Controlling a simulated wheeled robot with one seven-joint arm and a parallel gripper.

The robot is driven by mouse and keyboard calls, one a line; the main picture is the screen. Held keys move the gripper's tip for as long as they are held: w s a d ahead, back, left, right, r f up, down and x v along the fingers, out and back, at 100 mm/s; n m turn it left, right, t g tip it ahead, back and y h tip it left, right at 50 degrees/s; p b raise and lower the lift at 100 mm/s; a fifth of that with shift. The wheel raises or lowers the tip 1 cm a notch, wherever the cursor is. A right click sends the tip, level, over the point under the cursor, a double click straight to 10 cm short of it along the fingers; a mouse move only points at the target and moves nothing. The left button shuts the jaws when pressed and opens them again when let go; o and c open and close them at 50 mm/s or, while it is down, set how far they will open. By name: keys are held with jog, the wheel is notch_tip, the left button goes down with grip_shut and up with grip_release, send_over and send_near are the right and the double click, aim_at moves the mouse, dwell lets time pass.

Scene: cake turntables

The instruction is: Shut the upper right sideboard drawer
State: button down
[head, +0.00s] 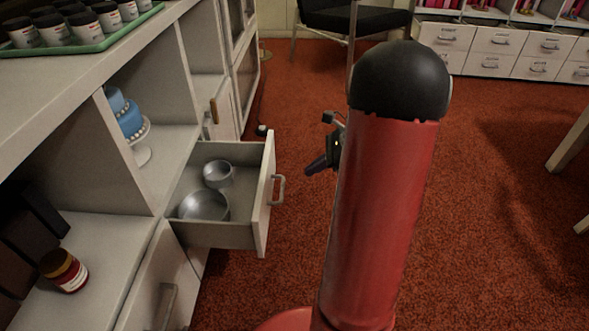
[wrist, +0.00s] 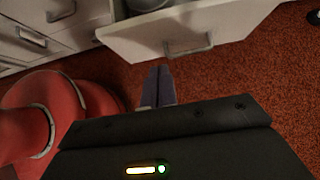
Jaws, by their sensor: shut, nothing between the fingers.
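The sideboard drawer (head: 263,199) stands pulled out, its white front facing right with a metal bar handle (head: 279,188). Two metal bowls (head: 203,205) lie inside it. My gripper (head: 310,171) is to the right of the drawer front, apart from it, partly hidden behind my red arm. In the wrist view the closed fingers (wrist: 159,84) point towards the drawer front (wrist: 205,32), just below and left of its handle (wrist: 188,49). The fingers are shut together and empty.
The white sideboard (head: 60,85) holds a green tray (head: 105,43) of jars on top, a blue cake on a stand (head: 141,153) and a red jar (head: 64,271) on shelves. Red carpet is open right of the drawer. A black chair (head: 345,17) stands at the back.

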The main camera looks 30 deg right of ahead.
jog(key=shift+w+a+r+b+x, duration=0.15)
jog(key=shift+a+r+b+x, duration=0.2)
jog(key=shift+x, duration=1.55)
jog(key=shift+w+a+r+b+x, duration=0.15)
jog(key=shift+a+r+b+x, duration=0.25)
jog(key=shift+x, duration=1.55)
jog(key=shift+w+a+r+b+x, duration=0.2)
jog(key=shift+b+x, duration=0.3)
jog(key=shift+x, duration=1.4)
jog(key=shift+r, duration=0.1)
